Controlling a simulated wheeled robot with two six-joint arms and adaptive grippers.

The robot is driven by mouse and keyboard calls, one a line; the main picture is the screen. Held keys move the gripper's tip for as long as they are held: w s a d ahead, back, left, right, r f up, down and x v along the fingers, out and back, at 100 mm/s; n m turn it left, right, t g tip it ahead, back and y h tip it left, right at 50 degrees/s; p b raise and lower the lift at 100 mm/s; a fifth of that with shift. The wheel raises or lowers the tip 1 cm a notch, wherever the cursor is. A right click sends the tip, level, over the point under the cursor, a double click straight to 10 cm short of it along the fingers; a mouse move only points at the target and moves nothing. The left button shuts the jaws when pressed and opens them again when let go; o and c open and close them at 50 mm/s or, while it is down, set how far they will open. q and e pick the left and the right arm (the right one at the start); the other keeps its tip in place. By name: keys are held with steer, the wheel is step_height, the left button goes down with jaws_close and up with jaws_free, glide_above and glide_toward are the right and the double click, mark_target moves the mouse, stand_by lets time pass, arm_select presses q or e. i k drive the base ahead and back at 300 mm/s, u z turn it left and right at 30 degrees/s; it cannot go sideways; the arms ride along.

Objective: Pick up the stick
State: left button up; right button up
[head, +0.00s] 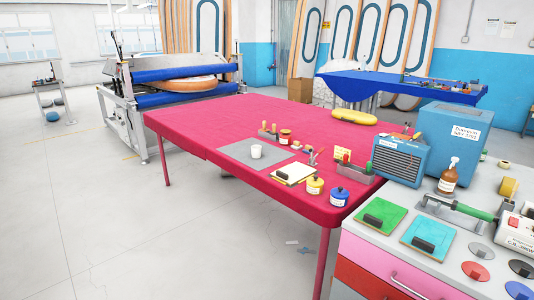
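I cannot make out a stick for certain in the head view. A white cup (256,152) stands on a grey mat (240,163) on the red table. Small wooden-looking pieces (267,131) sit just behind the mat, too small to tell apart. A long tool with a green handle (474,211) lies on the grey cabinet top at the right. Neither of my grippers is in view.
The red table (200,125) has a wide clear area at its left and back. Near its front corner are a yellow jar (315,186) and a blue jar (339,197). A blue heater (399,160) and brown bottle (448,178) stand at the right. Floor at left is open.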

mark_target(515, 188)
steer(key=z, duration=0.2)
steer(key=k, duration=0.95)
steer(key=z, duration=2.3)
steer(key=i, duration=2.85)
steer(key=u, duration=1.25)
steer(key=i, duration=0.85)
steer(key=u, duration=0.95)
steer(key=i, duration=0.2)
steer(key=u, duration=0.15)
steer(key=k, duration=0.5)
steer(key=z, duration=1.3)
steer(key=i, duration=0.1)
steer(key=z, duration=0.2)
